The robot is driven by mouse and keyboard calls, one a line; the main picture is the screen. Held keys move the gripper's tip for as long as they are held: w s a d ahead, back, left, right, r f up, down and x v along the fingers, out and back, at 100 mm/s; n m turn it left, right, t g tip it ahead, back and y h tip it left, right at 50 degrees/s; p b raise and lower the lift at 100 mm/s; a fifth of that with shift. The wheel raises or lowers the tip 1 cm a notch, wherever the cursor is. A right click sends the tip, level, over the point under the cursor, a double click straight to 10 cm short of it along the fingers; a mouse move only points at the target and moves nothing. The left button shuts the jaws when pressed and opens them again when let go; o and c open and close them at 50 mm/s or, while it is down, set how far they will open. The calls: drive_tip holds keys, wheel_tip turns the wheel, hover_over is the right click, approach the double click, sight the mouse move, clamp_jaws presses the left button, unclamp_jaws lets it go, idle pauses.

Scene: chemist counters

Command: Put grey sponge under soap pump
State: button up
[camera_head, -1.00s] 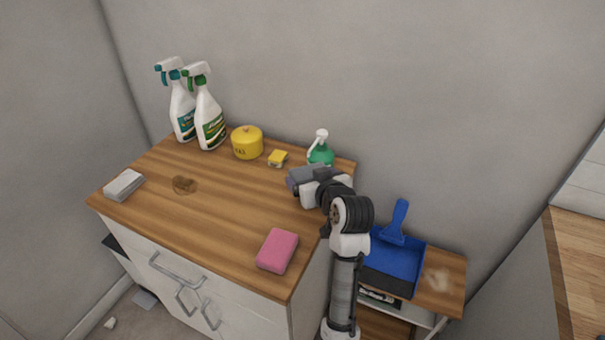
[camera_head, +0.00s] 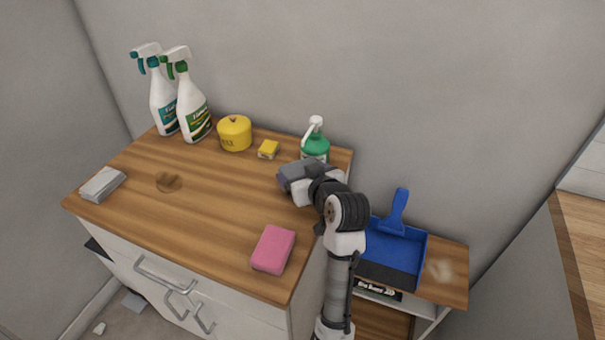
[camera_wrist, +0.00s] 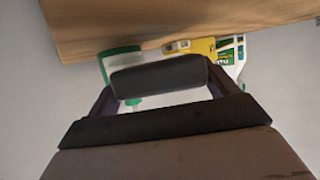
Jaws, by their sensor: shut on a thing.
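My gripper (camera_head: 298,177) is shut on a dark grey block with rounded edges, which looks like the grey sponge (camera_wrist: 160,76). The sponge spans the space between the two fingers in the wrist view. The gripper is at the right back of the wooden counter, just in front of the soap pump. The soap pump (camera_head: 315,146) is a green bottle with a white pump head, and its lower part is hidden behind my gripper and the sponge. In the wrist view the soap pump (camera_wrist: 122,51) appears upside down, partly behind the sponge. I cannot tell whether the sponge touches it.
A yellow sponge (camera_head: 268,150), a yellow tin (camera_head: 234,134) and two spray bottles (camera_head: 193,105) stand along the back. A pink sponge (camera_head: 273,249) lies at the front right, a light grey block (camera_head: 103,185) at the left. The counter middle is mostly clear. A blue dustpan (camera_head: 393,252) lies to the right.

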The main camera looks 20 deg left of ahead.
drive_tip(key=shift+f+b, duration=0.35)
drive_tip(key=shift+f, duration=0.25)
drive_tip(key=o, duration=0.9)
drive_tip(key=shift+c, duration=0.2)
